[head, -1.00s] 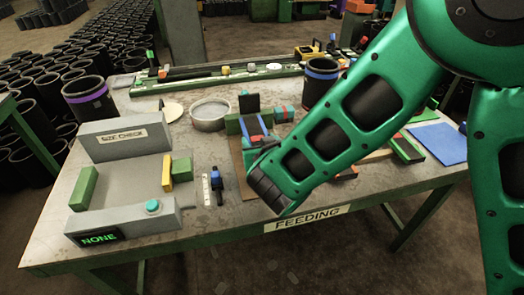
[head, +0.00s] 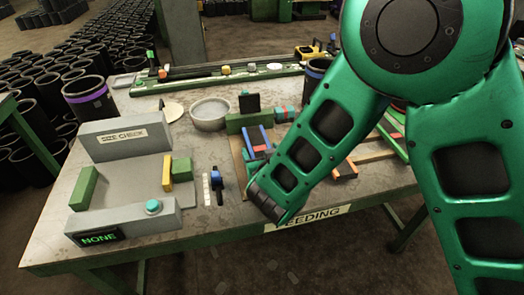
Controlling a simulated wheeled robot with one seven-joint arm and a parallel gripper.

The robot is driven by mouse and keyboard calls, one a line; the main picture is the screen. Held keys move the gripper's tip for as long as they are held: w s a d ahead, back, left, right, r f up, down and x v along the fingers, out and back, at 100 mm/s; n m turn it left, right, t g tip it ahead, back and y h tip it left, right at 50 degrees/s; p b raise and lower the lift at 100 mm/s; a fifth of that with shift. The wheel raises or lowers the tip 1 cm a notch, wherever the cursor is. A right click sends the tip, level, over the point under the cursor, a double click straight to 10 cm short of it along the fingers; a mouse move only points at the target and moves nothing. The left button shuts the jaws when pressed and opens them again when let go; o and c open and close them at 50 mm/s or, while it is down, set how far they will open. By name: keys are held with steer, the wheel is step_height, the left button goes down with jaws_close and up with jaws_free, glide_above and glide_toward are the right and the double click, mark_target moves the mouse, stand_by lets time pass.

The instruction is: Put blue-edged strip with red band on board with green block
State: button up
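A dark strip with blue edges (head: 259,137) lies tilted on the brown board (head: 238,150), against the green block (head: 237,124). A small reddish patch shows near its lower end, but it is too small to tell whether it is a band. My arm's green link crosses in front of the board's right and lower part. My gripper is hidden behind my arm, so its fingers and anything in them cannot be seen.
A grey size-check fixture (head: 125,180) with a "NONE" display stands at left. A round metal dish (head: 210,113) and a purple-banded sleeve (head: 88,100) stand behind. A strip with orange edges (head: 345,170) and green-edged pieces (head: 393,138) lie right of my arm.

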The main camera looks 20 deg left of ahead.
steer(key=shift+r, duration=0.1)
steer(key=shift+s+r, duration=0.15)
steer(key=shift+s, duration=0.05)
steer(key=v, duration=1.1)
steer(key=shift+s+d+r, duration=0.1)
steer(key=shift+s+d, duration=0.1)
steer(key=shift+s, duration=0.1)
